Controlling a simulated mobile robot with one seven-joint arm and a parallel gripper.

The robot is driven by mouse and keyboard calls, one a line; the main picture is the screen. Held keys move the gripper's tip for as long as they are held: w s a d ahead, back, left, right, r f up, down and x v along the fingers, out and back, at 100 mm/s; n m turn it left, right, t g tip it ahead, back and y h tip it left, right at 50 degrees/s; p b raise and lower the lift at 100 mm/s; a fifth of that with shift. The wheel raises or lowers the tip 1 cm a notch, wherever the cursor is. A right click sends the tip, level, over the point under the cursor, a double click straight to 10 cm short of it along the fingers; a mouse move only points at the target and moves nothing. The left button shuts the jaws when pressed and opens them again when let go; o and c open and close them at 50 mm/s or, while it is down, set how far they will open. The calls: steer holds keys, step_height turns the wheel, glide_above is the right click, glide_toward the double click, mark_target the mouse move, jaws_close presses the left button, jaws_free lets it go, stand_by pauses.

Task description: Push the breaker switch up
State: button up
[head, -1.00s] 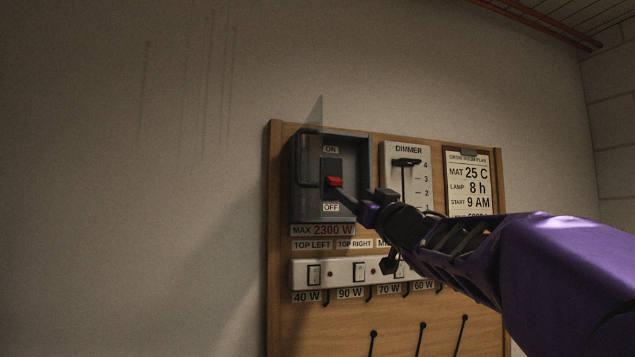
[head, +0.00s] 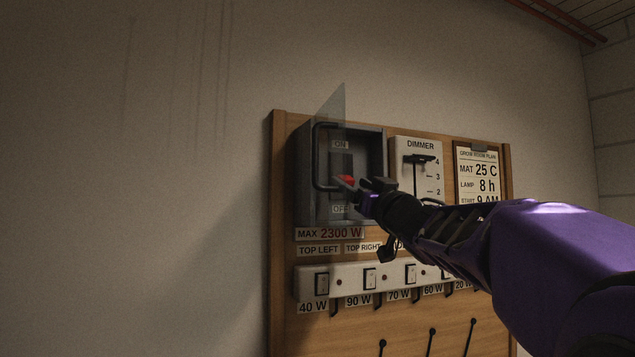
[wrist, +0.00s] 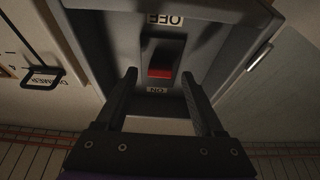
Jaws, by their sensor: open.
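The breaker switch, a red-tipped lever (head: 347,180), sits in a dark grey breaker box (head: 305,195) between the ON label above and the OFF label below. My gripper (head: 358,192) reaches in from the right, with its tips close to the lever. In the wrist view, which is upside down, the red lever tip (wrist: 160,72) lies between the two spread, empty fingers of my gripper (wrist: 160,82). Whether a finger touches the lever cannot be told. A clear cover (head: 333,110) with a dark handle stands swung out and overlaps the box in the head view.
A dimmer panel (head: 405,170) with a slider is right of the box, beside a plan sheet (head: 480,165). A row of rocker switches (head: 345,282) lies below. The wall at left is bare.

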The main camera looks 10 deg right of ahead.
steer(key=shift+w+a+r, duration=0.1)
steer(key=shift+w+r, duration=0.05)
steer(key=shift+w, duration=0.15)
jaws_close()
stand_by(0.4)
